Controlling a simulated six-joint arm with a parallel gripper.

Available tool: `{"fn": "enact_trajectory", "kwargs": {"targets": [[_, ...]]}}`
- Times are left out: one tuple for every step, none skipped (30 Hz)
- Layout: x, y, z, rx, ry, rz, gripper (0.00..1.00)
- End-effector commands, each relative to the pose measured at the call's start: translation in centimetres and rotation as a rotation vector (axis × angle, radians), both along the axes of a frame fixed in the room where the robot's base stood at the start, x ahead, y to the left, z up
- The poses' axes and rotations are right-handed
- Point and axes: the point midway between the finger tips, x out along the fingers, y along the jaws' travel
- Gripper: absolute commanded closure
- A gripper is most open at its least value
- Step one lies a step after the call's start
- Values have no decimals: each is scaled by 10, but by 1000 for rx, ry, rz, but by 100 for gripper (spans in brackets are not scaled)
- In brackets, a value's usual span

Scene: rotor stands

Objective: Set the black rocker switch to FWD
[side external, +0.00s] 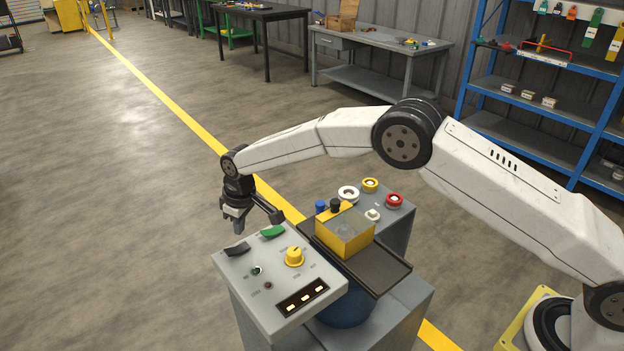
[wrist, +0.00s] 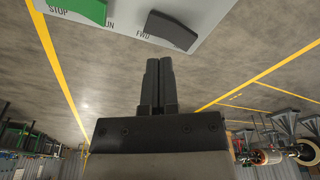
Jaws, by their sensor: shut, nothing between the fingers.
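The black rocker switch (side external: 237,249) sits at the far left corner of the grey control panel (side external: 252,312) in the side view. A green rocker (side external: 273,232) lies beside it. In the wrist view the black rocker (wrist: 171,30) is at the top, with the label FWD near its left end; its other label is not visible. My gripper (side external: 238,226) is just beyond the panel's far left edge, near the black rocker. In the wrist view its fingers (wrist: 158,62) are together, empty, and appear apart from the rocker. Which way the rocker is tipped I cannot tell for certain.
The panel also bears a yellow knob (side external: 294,257), small buttons and a dark display (side external: 302,297). A yellow box (side external: 345,238) on a dark tray (side external: 392,275) stands to the right. Floor left of the panel is clear.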

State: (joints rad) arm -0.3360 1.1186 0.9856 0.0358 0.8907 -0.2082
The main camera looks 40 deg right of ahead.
Motion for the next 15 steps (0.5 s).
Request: {"fn": "enact_trajectory", "kwargs": {"targets": [[0, 0, 4, 1, -1, 0, 100], [0, 0, 5, 1, -1, 0, 100], [0, 0, 7, 1, -1, 0, 100], [0, 0, 9, 1, -1, 0, 100], [0, 0, 11, 1, -1, 0, 100], [0, 0, 13, 1, -1, 0, 100], [0, 0, 14, 1, -1, 0, 100], [0, 0, 16, 1, -1, 0, 100], [0, 0, 19, 1, -1, 0, 100], [0, 0, 20, 1, -1, 0, 100], [0, 0, 22, 1, -1, 0, 100], [0, 0, 23, 0, 0, 0, 100], [0, 0, 24, 0, 0, 0, 100], [0, 0, 25, 0, 0, 0, 100], [0, 0, 25, 0, 0, 0, 100]]}}
